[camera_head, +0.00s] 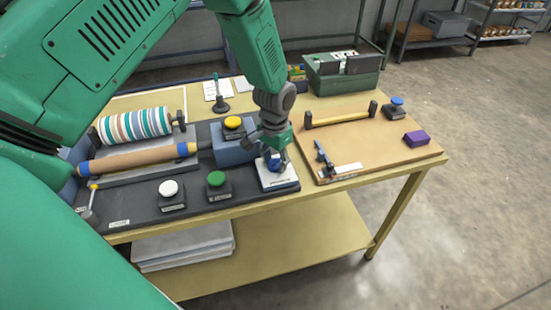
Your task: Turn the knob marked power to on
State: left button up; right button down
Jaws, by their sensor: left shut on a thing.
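The power knob (273,165) is a blue knob on a small white labelled plate (280,183) at the right end of the dark press base. My left gripper (272,155) reaches down from above and is shut on the blue knob. Its fingers cover part of the knob, and the label is too small to read. Which way the knob is turned cannot be told. My right gripper is not in view.
A striped roll (135,124) lies left. A wooden board (400,150) with a handle bar (340,116), blue button (396,102) and purple block (416,138) lies right.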

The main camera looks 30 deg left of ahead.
pick_arm(q)
jog(key=shift+w+m, duration=0.1)
jog(key=shift+m, duration=0.2)
dwell(0.4)
jog(key=o, duration=1.1)
jog(key=shift+o, duration=0.2)
jog(key=shift+r, duration=0.5)
notch_tip(320, 180, up, 11)
jog(key=shift+f, duration=0.1)
jog(key=shift+a, duration=0.1)
